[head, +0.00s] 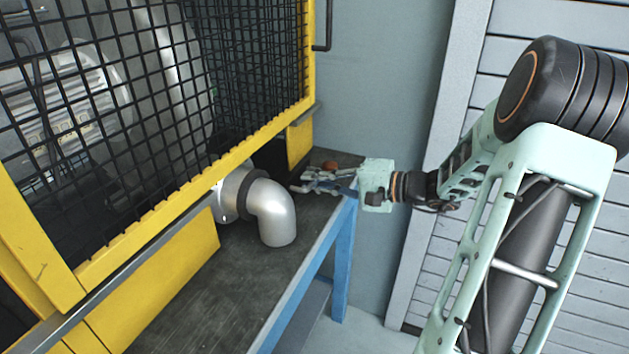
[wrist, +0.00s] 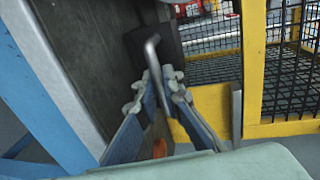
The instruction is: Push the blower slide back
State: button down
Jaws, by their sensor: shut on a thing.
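The blower slide's handle looks to be a bent grey metal rod (wrist: 152,52) in the wrist view, coming from a dark block (wrist: 160,38). My gripper (wrist: 160,80) has its two fingertips at the lower end of this rod and is shut on it. In the head view my gripper (head: 304,184) reaches in from the right, low over the bench top and just right of the silver elbow pipe (head: 271,214). The rod is too small to make out there, and the slide's body is hidden behind the yellow frame and pipe.
A yellow cage with black mesh (head: 110,110) stands on the dark bench top (head: 215,290), which has blue legs (head: 343,265). A small orange-red thing (head: 330,166) lies beside my gripper. A grey wall (head: 380,80) stands behind. The bench front is clear.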

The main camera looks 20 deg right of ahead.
aim_at(300, 174)
jog(key=x, duration=0.2)
jog(key=b+x, duration=0.1)
jog(key=x, duration=0.1)
jog(key=r+b+x, duration=0.1)
jog(key=x, duration=0.1)
jog(key=shift+w+a, duration=0.3)
jog(key=shift+a, duration=0.05)
jog(key=shift+r, duration=0.1)
jog(key=c, duration=2.1)
grip_release()
jog(key=shift+s+d, duration=0.15)
jog(key=shift+s+d, duration=0.15)
jog(key=shift+d, duration=0.1)
jog(key=v, duration=1.1)
jog(key=shift+s+d+r, duration=0.1)
jog(key=shift+s+r, duration=0.05)
jog(key=shift+s, duration=0.05)
